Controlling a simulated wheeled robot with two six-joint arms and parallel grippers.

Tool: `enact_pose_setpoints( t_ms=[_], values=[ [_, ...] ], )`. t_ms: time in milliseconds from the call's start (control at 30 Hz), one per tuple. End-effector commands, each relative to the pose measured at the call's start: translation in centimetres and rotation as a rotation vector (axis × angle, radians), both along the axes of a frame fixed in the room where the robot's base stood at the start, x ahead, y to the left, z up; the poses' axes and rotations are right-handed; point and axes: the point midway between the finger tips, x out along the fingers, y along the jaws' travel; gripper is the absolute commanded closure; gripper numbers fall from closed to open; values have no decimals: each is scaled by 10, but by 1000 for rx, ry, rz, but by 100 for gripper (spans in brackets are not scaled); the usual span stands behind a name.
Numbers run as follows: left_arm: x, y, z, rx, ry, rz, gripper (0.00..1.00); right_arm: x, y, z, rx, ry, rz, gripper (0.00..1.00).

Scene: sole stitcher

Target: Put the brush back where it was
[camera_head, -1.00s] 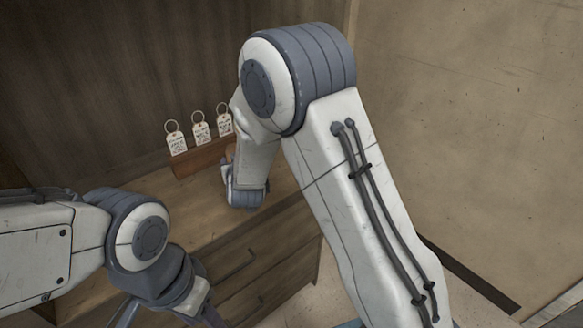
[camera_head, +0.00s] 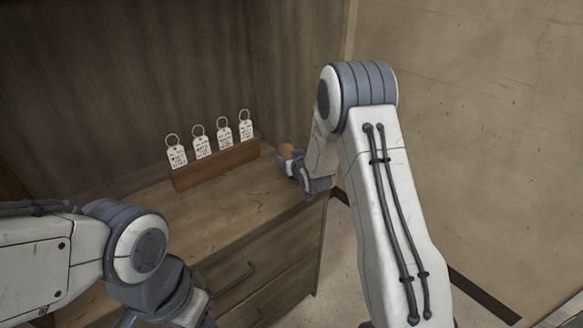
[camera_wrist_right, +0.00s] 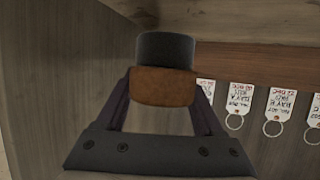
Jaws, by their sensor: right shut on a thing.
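My right gripper (camera_head: 291,162) is at the right end of the cabinet top, right of the tag rack. It is shut on the brush, whose brown part (camera_head: 286,151) shows at the gripper in the head view. In the right wrist view the brush has a brown wooden body (camera_wrist_right: 163,88) between the two fingers and a dark grey block (camera_wrist_right: 165,49) beyond it. I cannot tell whether the brush touches the cabinet top. My left arm comes in at the lower left, and its fingers are out of the picture.
A wooden rack (camera_head: 215,165) on the cabinet top (camera_head: 215,213) holds several white ringed tags; a tag (camera_wrist_right: 241,96) shows upside down in the right wrist view. A drawer handle (camera_head: 236,281) sticks out in front. The top before the rack is clear.

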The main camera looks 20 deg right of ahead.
Motion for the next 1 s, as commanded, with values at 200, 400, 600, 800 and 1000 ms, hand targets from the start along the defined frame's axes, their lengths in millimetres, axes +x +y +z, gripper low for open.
enact_pose_setpoints(
  t_ms=[200, 400, 600, 800, 1000],
  values=[
    [0, 0, -1, 0, 0, 0, 50, 0, 0, -27, 1, 2, 0, 100],
    [0, 0, 2, 0, 0, 0, 50, 2, -3, -40, 0, -3, 0, 100],
    [0, 0, 1, 0, 0, 0, 50, 2, -3, -40, 0, -3, 0, 100],
    [0, 0, -1, 0, 0, 0, 50, 1, -3, -43, 0, -2, 0, 4],
    [0, 0, -1, 0, 0, 0, 50, 1, -3, -43, 0, -1, 0, 1]
  ],
)
